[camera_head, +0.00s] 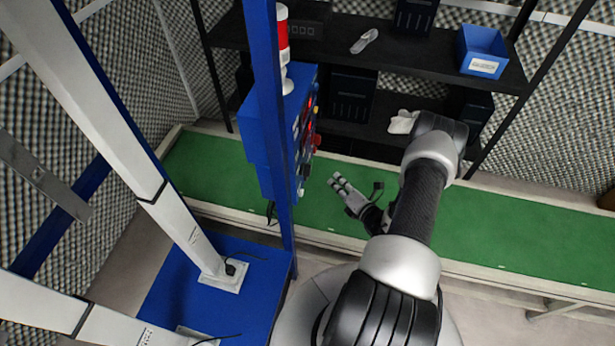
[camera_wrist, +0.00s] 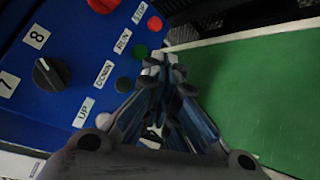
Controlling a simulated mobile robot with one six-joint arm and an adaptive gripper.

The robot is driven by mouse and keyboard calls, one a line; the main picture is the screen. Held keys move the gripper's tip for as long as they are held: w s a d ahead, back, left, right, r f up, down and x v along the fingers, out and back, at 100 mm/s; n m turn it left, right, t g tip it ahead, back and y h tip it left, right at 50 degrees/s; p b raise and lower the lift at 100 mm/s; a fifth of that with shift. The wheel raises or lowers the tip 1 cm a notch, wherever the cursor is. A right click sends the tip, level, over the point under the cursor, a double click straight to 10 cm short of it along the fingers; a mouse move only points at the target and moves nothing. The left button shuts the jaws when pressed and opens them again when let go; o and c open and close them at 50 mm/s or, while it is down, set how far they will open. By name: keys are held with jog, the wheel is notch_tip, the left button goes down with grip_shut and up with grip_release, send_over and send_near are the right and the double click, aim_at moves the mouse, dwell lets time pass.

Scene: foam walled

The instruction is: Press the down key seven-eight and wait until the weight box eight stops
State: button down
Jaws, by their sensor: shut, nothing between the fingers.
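A blue control box (camera_head: 270,135) hangs on a blue post in the head view; its key face is seen edge-on there. In the wrist view the blue panel (camera_wrist: 60,55) shows a black knob (camera_wrist: 47,76) beside labels 7 and 8. A dark round key (camera_wrist: 122,84) sits beside the DOWN label (camera_wrist: 103,74). The UP label (camera_wrist: 85,112) is below it, its key partly by my fingers. My gripper (camera_wrist: 164,62) is shut and empty; its tips appear right of the DOWN key, apart from it in the picture. It also shows in the head view (camera_head: 337,181). I cannot identify weight box eight.
A green RUN key (camera_wrist: 140,50) and red STOP key (camera_wrist: 154,23) sit close to my fingertips. A long green-topped bench (camera_head: 500,225) runs behind my arm. Dark shelves (camera_head: 400,55) hold a blue bin (camera_head: 482,50). A red-and-white signal lamp (camera_head: 283,35) stands by the post.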

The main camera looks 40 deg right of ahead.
jog(key=shift+w+a, duration=1.75)
jog(key=shift+w, duration=0.3)
jog(key=shift+w+a, duration=0.25)
jog(key=shift+w, duration=0.05)
